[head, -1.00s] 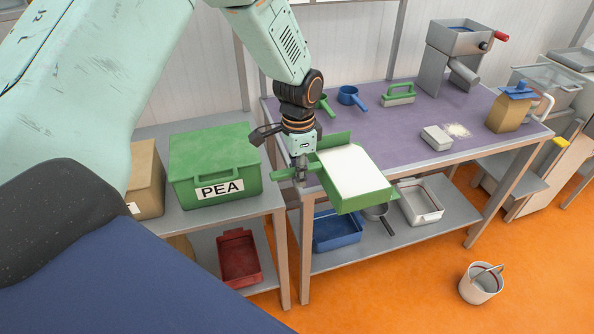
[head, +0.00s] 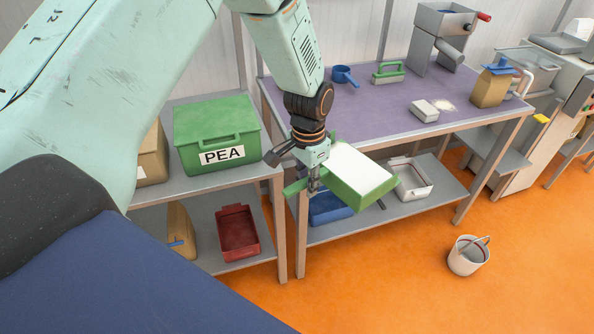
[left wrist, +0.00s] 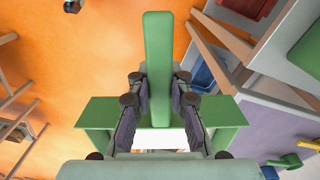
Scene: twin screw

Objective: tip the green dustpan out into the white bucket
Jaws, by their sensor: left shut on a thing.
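The green dustpan (head: 362,192) holds white powder and is in the air in front of the purple-topped table. My left gripper (head: 314,186) is shut on its handle. In the left wrist view the green handle (left wrist: 157,70) runs between the fingers of my gripper (left wrist: 158,100), with a little white of the pan below. The white bucket (head: 467,257) stands on the orange floor at the lower right, its handle raised. The dustpan is apart from the bucket, up and to its left. My right gripper is not in view.
The purple table (head: 385,105) carries a blue scoop (head: 343,75), a green brush (head: 387,72), a mill (head: 437,40), a white block (head: 424,110) and a paper bag (head: 491,88). A green PEA box (head: 215,135) stands left. The floor around the bucket is clear.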

